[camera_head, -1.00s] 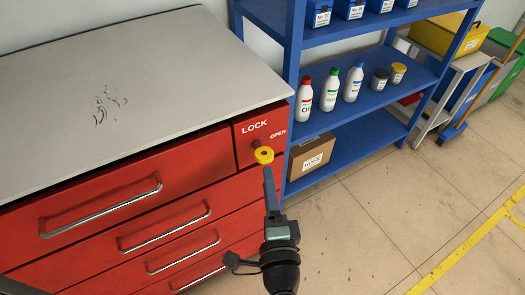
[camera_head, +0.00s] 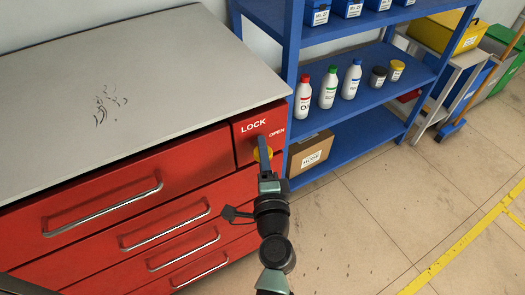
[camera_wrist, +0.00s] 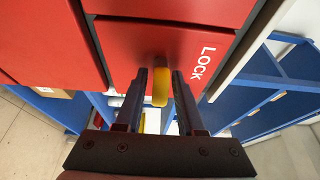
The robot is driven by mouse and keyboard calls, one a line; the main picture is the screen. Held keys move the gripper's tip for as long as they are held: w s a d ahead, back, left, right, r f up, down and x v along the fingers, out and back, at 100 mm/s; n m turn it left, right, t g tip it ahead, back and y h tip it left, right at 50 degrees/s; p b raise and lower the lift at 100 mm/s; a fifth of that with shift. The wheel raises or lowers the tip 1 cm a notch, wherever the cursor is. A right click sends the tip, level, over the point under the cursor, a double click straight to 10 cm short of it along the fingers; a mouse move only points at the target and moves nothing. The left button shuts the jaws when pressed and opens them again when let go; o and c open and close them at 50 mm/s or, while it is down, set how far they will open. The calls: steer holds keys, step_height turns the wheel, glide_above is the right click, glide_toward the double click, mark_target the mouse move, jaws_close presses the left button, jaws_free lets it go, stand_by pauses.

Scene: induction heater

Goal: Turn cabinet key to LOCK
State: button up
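The red cabinet (camera_head: 190,158) has a lock panel at its upper right corner with the words LOCK (camera_head: 253,125) and OPEN (camera_head: 277,135). The yellow key (camera_head: 259,154) sticks out of this panel and is partly hidden behind my gripper (camera_head: 263,147) in the head view. In the wrist view, the yellow key (camera_wrist: 160,88) stands between the two dark fingers of my gripper (camera_wrist: 159,85). Gaps seem to show on both sides of the key, so the fingers look open around it. The LOCK label (camera_wrist: 201,62) is right of the key there.
A grey worktop (camera_head: 120,80) covers the cabinet. Drawer handles (camera_head: 105,208) stick out of the front, left of my gripper. A blue shelf (camera_head: 350,105) with bottles and a cardboard box (camera_head: 310,153) stands close on the right. The floor (camera_head: 400,200) on the right is clear.

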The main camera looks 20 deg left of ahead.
jaws_close()
